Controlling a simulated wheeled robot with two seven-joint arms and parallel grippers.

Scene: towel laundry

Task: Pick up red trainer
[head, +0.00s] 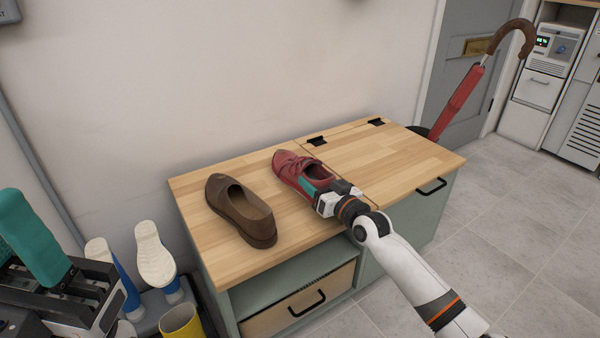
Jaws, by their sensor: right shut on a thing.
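The red trainer (291,168) rests on the wooden top of the bench, its toe pointing to the back left. My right gripper (314,188) reaches in from the lower right and is shut on the trainer's heel end. Its teal finger lies against the shoe, and part of the heel is hidden behind the gripper. My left gripper (38,240) shows only in part at the lower left edge, large and close, away from the trainer. Its finger gap cannot be made out.
A brown shoe (240,208) stands left of the trainer on the bench (412,157). Upturned blue boots (170,287) and a yellow boot (181,322) are at the lower left. A red umbrella (459,98) stands behind the bench's right end. The bench top's right part is clear.

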